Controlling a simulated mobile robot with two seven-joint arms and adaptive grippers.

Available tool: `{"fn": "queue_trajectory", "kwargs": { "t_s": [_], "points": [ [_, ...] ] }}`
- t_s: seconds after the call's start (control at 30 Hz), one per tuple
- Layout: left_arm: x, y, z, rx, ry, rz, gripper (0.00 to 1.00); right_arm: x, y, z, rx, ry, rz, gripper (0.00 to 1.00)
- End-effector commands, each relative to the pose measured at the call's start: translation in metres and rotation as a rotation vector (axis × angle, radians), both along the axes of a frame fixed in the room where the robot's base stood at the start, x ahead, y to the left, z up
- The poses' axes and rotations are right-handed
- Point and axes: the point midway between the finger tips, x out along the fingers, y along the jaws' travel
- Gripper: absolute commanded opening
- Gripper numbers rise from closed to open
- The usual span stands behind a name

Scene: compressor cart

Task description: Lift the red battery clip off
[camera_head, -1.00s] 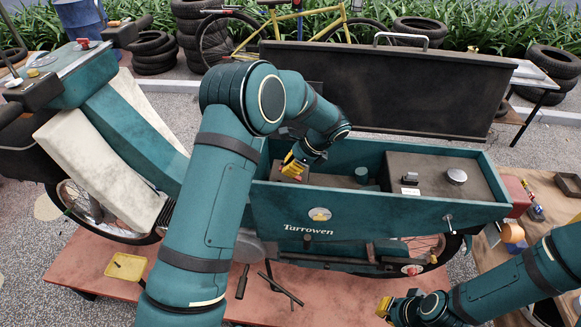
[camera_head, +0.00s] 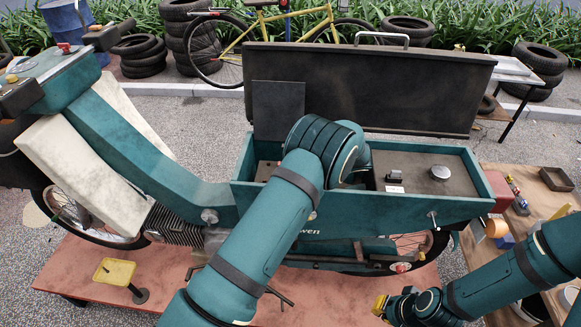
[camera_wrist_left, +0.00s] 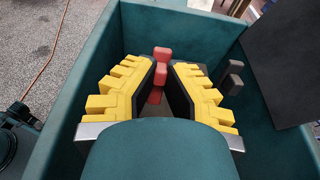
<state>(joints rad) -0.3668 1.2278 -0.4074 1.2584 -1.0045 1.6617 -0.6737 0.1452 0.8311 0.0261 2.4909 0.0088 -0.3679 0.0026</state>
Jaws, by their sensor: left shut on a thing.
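The red battery clip (camera_wrist_left: 162,54) shows in the left wrist view between the yellow fingers of my left gripper (camera_wrist_left: 167,82). The black inner pads close on it from both sides, and its lower part is partly hidden. The gripper is inside the teal cargo box (camera_head: 350,206) of the cart. In the head view my left arm hides this gripper and the clip. My right gripper (camera_head: 380,305) is low at the right, in front of the cart and away from the box; its small yellow tips do not show whether it is open.
The raised dark lid (camera_head: 390,90) blocks the back. A brown deck with a round knob (camera_head: 439,173) fills the box's right end. A wooden bench (camera_head: 540,200) stands at the right.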

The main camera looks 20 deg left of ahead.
Motion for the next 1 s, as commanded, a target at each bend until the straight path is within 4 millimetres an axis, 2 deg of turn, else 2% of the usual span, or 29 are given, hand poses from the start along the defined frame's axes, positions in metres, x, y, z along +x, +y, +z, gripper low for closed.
{"fn": "queue_trajectory", "kwargs": {
  "t_s": [0.53, 0.6, 0.63, 0.67, 1.0],
  "points": [
    [-0.0017, 0.0015, -0.0026, 0.023, 0.013, 0.003, 0.00, 0.0001, 0.0002, -0.0011, 0.000, 0.000, 0.000, 0.00],
    [-0.0016, 0.0015, -0.0025, 0.024, 0.012, 0.003, 0.28, 0.0001, 0.0001, -0.0011, 0.000, 0.000, 0.000, 0.00],
    [-0.0015, 0.0015, -0.0024, 0.024, 0.012, 0.003, 0.39, 0.0001, 0.0001, -0.0011, 0.000, 0.000, 0.000, 0.00],
    [-0.0013, 0.0014, -0.0023, 0.024, 0.012, 0.003, 0.41, 0.0000, 0.0001, -0.0012, 0.000, 0.000, 0.000, 0.00],
    [0.0002, -0.0016, -0.0005, 0.024, 0.008, 0.001, 0.41, -0.0001, 0.0000, -0.0010, 0.000, 0.000, 0.000, 0.00]
  ]
}}
